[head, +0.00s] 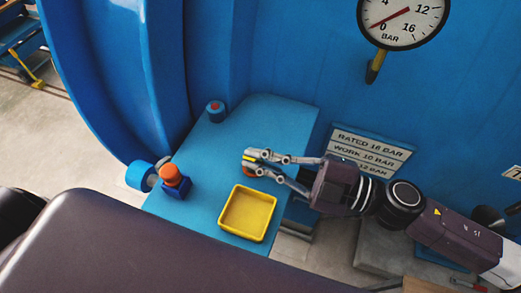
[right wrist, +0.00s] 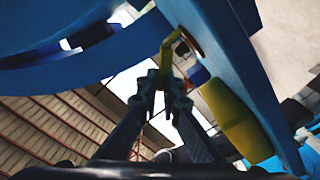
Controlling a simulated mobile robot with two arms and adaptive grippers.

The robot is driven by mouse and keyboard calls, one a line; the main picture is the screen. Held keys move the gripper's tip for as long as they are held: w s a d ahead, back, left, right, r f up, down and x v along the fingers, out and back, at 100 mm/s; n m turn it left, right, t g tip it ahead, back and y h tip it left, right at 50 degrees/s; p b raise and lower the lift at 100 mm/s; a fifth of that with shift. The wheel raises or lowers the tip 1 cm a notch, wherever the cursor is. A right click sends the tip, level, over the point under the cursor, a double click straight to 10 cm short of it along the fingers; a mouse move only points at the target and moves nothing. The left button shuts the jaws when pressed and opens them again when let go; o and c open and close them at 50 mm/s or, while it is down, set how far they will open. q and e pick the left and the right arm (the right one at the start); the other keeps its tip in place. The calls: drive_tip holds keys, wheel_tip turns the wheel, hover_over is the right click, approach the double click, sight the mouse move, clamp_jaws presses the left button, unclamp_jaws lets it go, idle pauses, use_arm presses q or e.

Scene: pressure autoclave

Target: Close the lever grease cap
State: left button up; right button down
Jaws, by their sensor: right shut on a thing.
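The grease cap shows in the head view as a small orange piece (head: 248,171) on the blue shelf, mostly hidden by my right gripper (head: 252,161). A yellow lever (head: 249,157) lies between the fingertips. In the right wrist view the right gripper (right wrist: 160,88) is shut on the bent yellow lever (right wrist: 166,53). The lever's upper end reaches a brownish-orange round part (right wrist: 190,42) at the blue shelf. I cannot tell the exact lever angle. My left gripper is not in view.
A yellow tray (head: 232,231) sits on the blue shelf (head: 210,150) just in front of the gripper. An orange knob on a blue block (head: 174,190) and a blue post with a red top (head: 215,112) stand to the left. The blue vessel wall with gauge (head: 403,20) rises behind.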

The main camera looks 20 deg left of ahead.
sight(257, 182)
drive_tip(key=n, duration=0.1)
drive_tip(key=s+f+n, duration=0.1)
drive_tip(key=n, duration=0.1)
drive_tip(key=shift+f+n+b, duration=0.2)
drive_tip(key=shift+n+b, duration=0.1)
drive_tip(key=shift+b, duration=0.1)
drive_tip(key=shift+s+f+n+b, duration=0.1)
drive_tip(key=shift+f+n+b, duration=0.2)
drive_tip(key=shift+n, duration=0.6)
drive_tip(key=shift+s+f+n+b, duration=0.1)
drive_tip(key=shift+f+n+b, duration=0.15)
drive_tip(key=shift+n, duration=0.65)
drive_tip(key=c, duration=2.1)
unclamp_jaws()
drive_tip(key=shift+f, duration=0.1)
